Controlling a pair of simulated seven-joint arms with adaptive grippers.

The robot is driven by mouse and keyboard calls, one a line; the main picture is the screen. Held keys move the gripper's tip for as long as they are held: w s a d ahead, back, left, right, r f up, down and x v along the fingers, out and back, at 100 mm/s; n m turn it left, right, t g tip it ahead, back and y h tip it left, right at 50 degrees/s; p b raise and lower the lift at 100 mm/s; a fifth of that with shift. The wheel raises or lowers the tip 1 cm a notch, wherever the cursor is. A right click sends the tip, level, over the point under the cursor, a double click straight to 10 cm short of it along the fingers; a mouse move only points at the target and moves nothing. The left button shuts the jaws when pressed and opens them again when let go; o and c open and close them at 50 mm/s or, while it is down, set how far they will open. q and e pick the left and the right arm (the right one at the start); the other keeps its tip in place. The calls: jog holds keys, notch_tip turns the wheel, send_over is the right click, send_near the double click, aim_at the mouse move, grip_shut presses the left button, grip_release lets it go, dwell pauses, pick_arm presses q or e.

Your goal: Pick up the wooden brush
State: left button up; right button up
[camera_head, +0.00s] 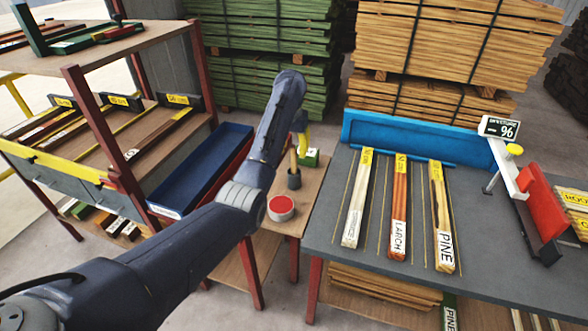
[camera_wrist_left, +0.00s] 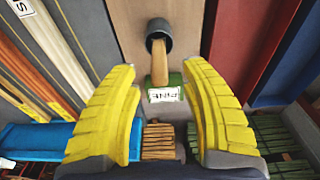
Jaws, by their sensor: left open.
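The wooden brush (camera_head: 293,160) stands in a small dark grey cup (camera_head: 294,180) on a narrow wooden table. Only its pale wooden handle shows; its lower end is hidden in the cup. In the left wrist view, the brush handle (camera_wrist_left: 160,68) points out of the cup (camera_wrist_left: 159,35) and lies between the fingertips in the picture. My left gripper (camera_head: 303,140) is just behind the handle in the head view. Its yellow fingers, seen in the left wrist view (camera_wrist_left: 160,75), are spread open and hold nothing. I cannot tell whether they touch the handle. My right gripper is out of view.
A red-topped tin (camera_head: 281,208) stands in front of the cup. A green block (camera_head: 311,157) is behind it. A blue tray (camera_head: 205,170) lies left. The grey table (camera_head: 330,235) at right bears labelled wood strips. Stacked timber fills the back.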

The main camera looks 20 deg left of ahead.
aim_at(295, 166)
pick_arm(q)
jog(key=shift+w+d+f, duration=0.1)
jog(key=shift+w+f, duration=0.1)
jog(key=shift+f, duration=1.2)
jog(key=shift+w+a+f, duration=0.1)
jog(key=shift+w+f, duration=0.1)
jog(key=shift+f, duration=1.25)
jog(key=shift+w+d+f, duration=0.1)
jog(key=shift+w+f, duration=0.1)
jog(key=shift+f, duration=1.2)
jog(key=shift+o, duration=0.3)
grip_shut()
